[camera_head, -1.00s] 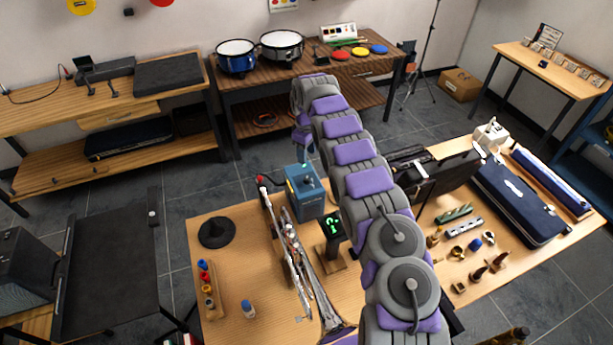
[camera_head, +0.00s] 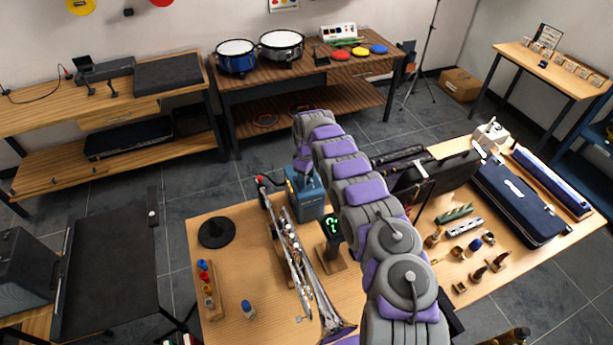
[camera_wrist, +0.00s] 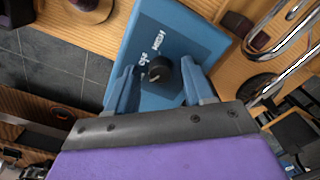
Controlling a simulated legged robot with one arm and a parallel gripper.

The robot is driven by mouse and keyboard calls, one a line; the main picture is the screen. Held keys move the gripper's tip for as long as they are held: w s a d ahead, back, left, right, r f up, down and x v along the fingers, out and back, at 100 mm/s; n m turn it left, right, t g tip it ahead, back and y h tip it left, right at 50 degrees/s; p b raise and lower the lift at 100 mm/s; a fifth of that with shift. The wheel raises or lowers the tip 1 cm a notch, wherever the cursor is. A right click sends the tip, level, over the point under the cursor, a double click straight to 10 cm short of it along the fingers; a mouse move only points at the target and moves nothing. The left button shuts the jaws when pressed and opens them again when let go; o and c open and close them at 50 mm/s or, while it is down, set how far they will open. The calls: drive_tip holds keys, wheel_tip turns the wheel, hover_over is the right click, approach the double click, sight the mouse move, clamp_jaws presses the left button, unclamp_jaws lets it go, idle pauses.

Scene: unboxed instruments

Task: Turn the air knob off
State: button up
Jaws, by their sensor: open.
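The air knob (camera_wrist: 162,78) is a round black knob with a pale mark on the blue face of a box (camera_wrist: 182,32). White lettering stands beside the knob, too small to read surely. In the head view the blue box (camera_head: 310,206) stands at the far edge of the wooden table, left of my arm. My gripper (camera_wrist: 160,86) is open in the wrist view, with one blue finger on each side of the knob. I cannot tell whether the fingers touch it. In the head view my gripper (camera_head: 304,180) is over the box top and hides the knob.
A small stand with a green display (camera_head: 333,230) stands in front of the box. A black case (camera_head: 440,180) is right of my arm. A black mute (camera_head: 216,232) sits at the table's left.

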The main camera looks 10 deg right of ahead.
clamp_jaws()
idle(0.3)
drive_tip(key=shift+m, duration=0.3)
drive_tip(key=m, duration=0.5)
drive_tip(key=shift+b, duration=0.35)
drive_tip(key=m, duration=0.6)
idle(0.5)
unclamp_jaws()
